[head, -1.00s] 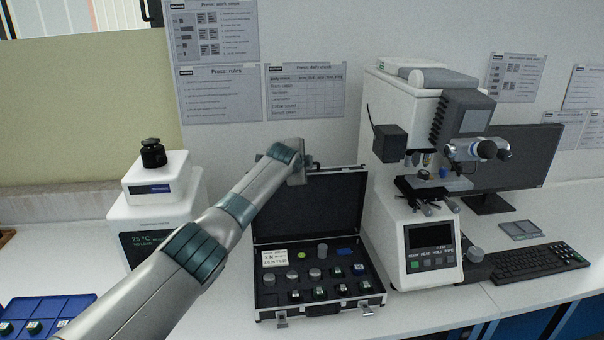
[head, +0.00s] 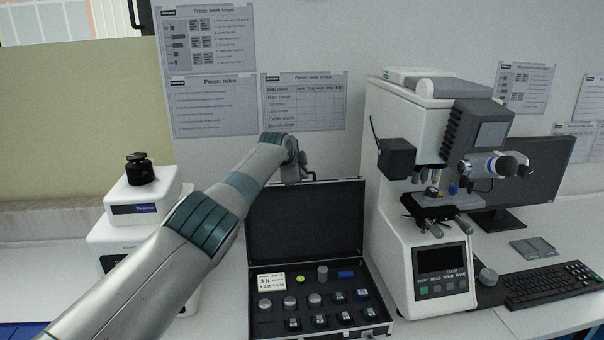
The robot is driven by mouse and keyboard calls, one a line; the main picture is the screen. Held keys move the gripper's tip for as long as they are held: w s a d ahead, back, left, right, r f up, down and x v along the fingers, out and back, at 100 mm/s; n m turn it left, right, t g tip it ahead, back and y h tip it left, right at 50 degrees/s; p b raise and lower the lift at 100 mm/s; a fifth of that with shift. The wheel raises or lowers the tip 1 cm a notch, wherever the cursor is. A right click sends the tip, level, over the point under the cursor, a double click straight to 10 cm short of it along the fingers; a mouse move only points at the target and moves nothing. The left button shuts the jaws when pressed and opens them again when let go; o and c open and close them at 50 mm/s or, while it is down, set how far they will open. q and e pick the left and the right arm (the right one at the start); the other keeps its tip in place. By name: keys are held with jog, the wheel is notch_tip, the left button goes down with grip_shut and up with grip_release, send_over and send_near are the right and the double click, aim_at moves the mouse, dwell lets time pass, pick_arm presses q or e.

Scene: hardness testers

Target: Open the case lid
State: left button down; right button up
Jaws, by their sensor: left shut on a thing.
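The black case (head: 390,327) stands on the white bench with its lid (head: 304,222) raised and leaning back, roughly upright. Its foam holds several grey and dark cylindrical pieces, a white label card, a yellow-green disc and a blue piece. My left gripper (head: 303,176) is at the top edge of the lid, near its middle, and is shut on that edge; its fingertips are small and partly hidden by the wrist. My right gripper is not in view.
A hardness tester (head: 408,235) stands close to the right of the case. A monitor (head: 535,180) and a keyboard (head: 550,283) are farther right. A white instrument (head: 140,205) is at left, partly behind my left arm. The wall is behind the lid.

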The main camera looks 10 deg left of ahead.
pick_arm(q)
jog(key=shift+w+d+r, duration=0.1)
jog(key=shift+w+r, duration=0.05)
jog(key=shift+r, duration=0.55)
jog(key=c, duration=1.9)
grip_release()
jog(key=shift+o, duration=0.2)
jog(key=shift+s, duration=0.25)
jog(key=shift+f, duration=0.3)
jog(key=shift+r, duration=0.1)
